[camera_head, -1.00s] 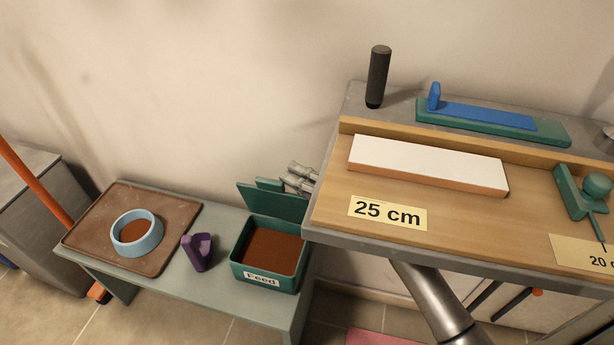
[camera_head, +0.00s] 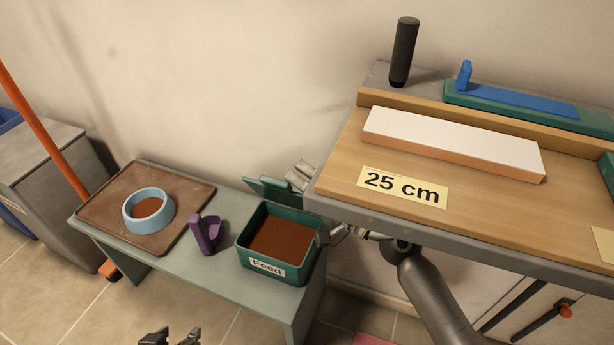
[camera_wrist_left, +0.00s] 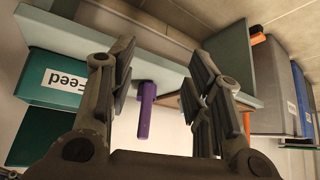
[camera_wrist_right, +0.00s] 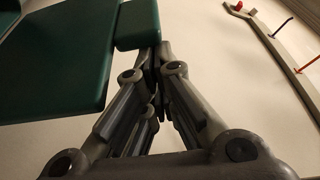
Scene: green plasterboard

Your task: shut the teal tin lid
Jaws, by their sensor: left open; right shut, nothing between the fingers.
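The teal tin (camera_head: 275,267) labelled "Feed" stands on the low bench, full of brown feed. Its teal lid (camera_head: 270,190) is open, raised at the tin's back edge. In the right wrist view the lid (camera_wrist_right: 55,60) and its small tab (camera_wrist_right: 137,24) fill the upper left. My right gripper (camera_head: 299,177) is shut and empty, behind the lid in the head view; its fingertips (camera_wrist_right: 157,58) are close beside the tab, contact unclear. My left gripper (camera_head: 168,338) is open and empty at the bottom edge, in front of the bench. The left wrist view shows the tin (camera_wrist_left: 62,78) upside down.
A purple scoop (camera_head: 206,234) stands left of the tin. A blue bowl (camera_head: 148,211) sits on a brown tray (camera_head: 110,195). The higher workbench (camera_head: 330,190) overhangs close to the tin's right. An orange pole (camera_head: 42,130) leans at the left.

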